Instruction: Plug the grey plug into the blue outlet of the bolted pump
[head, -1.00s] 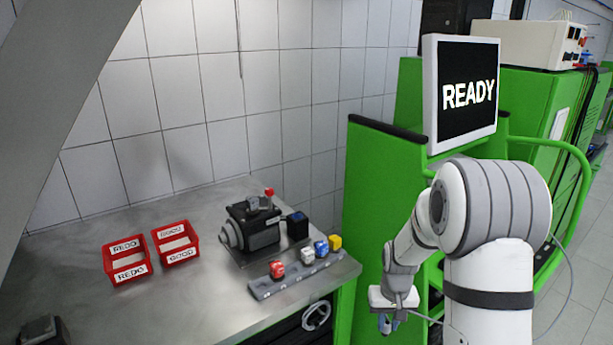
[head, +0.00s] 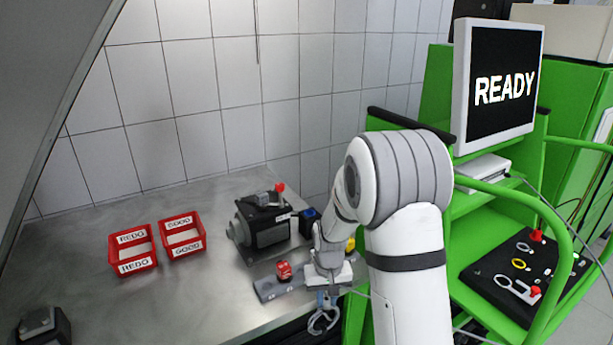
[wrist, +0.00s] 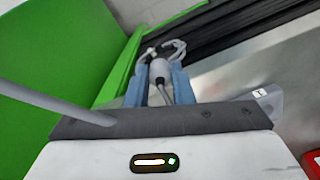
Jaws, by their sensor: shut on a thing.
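My gripper (wrist: 160,85) is shut on the grey plug (wrist: 159,70) in the wrist view, with blue fingers on either side and a cable running back from the plug. In the head view my gripper (head: 322,298) hangs low in front of the bench's front edge, right of the pump. The dark pump (head: 264,228) with a red-tipped part on top stands on the bench. A dark block with a blue top (head: 308,216) stands against its right side; I cannot tell whether it is the blue outlet. The plug is not clear in the head view.
A grey strip (head: 268,290) with a red block (head: 284,270) lies before the pump; my arm hides part of it. A yellow block (head: 350,244) shows beside my arm. Red REDO (head: 137,267) and GOOD (head: 187,248) bins stand left. A green console (head: 480,220) is at right.

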